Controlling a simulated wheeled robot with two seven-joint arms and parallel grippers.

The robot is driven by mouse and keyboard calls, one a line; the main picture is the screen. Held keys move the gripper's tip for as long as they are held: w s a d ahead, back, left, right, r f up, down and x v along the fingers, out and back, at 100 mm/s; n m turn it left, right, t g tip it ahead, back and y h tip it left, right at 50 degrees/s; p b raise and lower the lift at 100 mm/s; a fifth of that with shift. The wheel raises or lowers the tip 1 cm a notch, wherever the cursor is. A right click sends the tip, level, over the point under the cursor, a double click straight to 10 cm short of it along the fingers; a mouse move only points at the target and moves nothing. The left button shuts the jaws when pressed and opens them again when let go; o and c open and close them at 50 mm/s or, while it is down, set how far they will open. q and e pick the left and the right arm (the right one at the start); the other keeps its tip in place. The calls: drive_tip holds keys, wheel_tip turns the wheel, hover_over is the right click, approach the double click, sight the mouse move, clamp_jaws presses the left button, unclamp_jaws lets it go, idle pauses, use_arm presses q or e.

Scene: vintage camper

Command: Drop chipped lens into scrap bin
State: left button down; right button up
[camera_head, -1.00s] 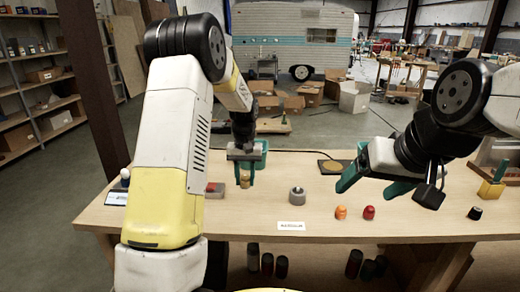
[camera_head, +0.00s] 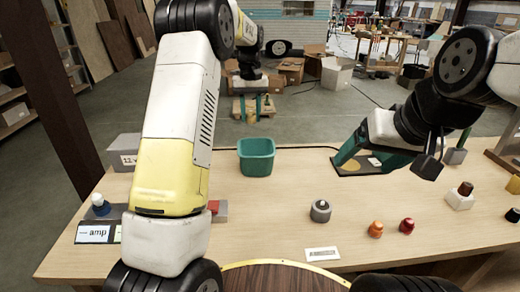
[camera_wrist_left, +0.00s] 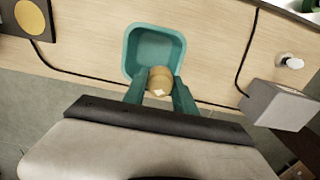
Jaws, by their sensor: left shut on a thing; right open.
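My left gripper (camera_head: 252,107) is shut on an amber-tan lens (camera_wrist_left: 159,80), which has a small pale patch on its face in the left wrist view. The teal square bin (camera_head: 256,157) stands on the table. In the left wrist view the bin (camera_wrist_left: 132,45) is open and looks empty, and the lens overlaps its near edge. In the head view the gripper appears above the bin in the picture; the exact height gap is unclear. The lens is hard to make out there. My right gripper (camera_head: 386,163) is open and empty over the table's right part.
An orange piece (camera_head: 376,229), a red piece (camera_head: 407,226) and a grey cylinder (camera_head: 320,211) stand on the table. A brown-topped white block (camera_head: 460,195) is at right. A grey box (camera_head: 124,152) is at left. The table between bin and cylinder is clear.

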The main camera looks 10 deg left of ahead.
use_arm(q)
drive_tip(key=shift+f, duration=2.9)
drive_tip(key=c, duration=0.9)
unclamp_jaws()
